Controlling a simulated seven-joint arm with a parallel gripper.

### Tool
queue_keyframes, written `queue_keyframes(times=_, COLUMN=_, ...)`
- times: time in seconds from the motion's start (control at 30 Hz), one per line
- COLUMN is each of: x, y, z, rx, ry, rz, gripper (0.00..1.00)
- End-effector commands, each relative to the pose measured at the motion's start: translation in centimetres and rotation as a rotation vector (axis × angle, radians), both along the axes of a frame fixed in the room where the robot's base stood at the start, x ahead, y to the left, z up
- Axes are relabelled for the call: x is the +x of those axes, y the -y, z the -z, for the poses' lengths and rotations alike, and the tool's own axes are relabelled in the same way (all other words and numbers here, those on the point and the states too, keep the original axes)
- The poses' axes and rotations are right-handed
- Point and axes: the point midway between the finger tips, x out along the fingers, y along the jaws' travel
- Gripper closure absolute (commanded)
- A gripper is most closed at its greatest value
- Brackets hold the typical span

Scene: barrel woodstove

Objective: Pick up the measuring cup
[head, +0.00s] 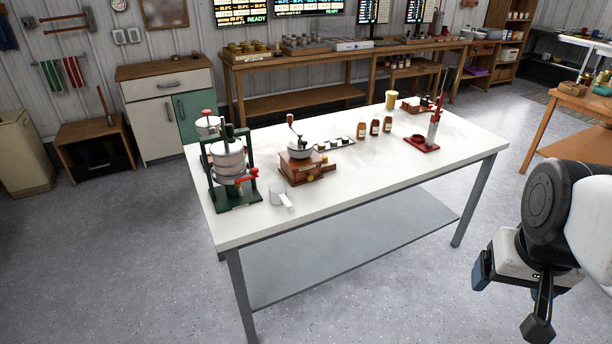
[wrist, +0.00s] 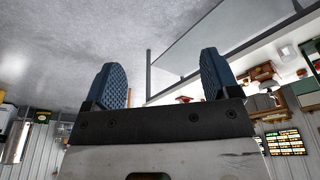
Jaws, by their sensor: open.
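A small light-grey measuring cup (head: 277,195) with a pale handle sits near the front edge of the white table (head: 390,171), in the left part of the head view. It stands just right of the green press (head: 229,170) and in front of the wooden grinder (head: 302,170). My gripper (head: 512,300) is at the lower right of the head view, off the table's right side and far from the cup. In the wrist view my gripper (wrist: 162,80) has its two blue ribbed fingers spread apart with nothing between them. I cannot make out the cup in the wrist view.
Three amber bottles (head: 374,127) stand mid-table, and a red-based stand (head: 423,145) is at the right. The table's front middle is clear. A grey lower shelf (head: 350,240) lies beneath. A wooden bench (head: 570,150) is at the far right.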

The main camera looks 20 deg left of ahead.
Motion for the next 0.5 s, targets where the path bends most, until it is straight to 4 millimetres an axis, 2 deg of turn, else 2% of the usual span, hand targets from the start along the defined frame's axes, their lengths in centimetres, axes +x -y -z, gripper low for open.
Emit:
queue_keyframes(times=0.27, x=6.3, y=-2.6, z=-1.3, rx=-0.004, ry=-0.025, rz=-0.081, gripper=0.19)
queue_keyframes(times=0.5, x=11.9, y=-5.7, z=-1.7, rx=-0.008, ry=-0.045, rz=-0.152, gripper=0.19)
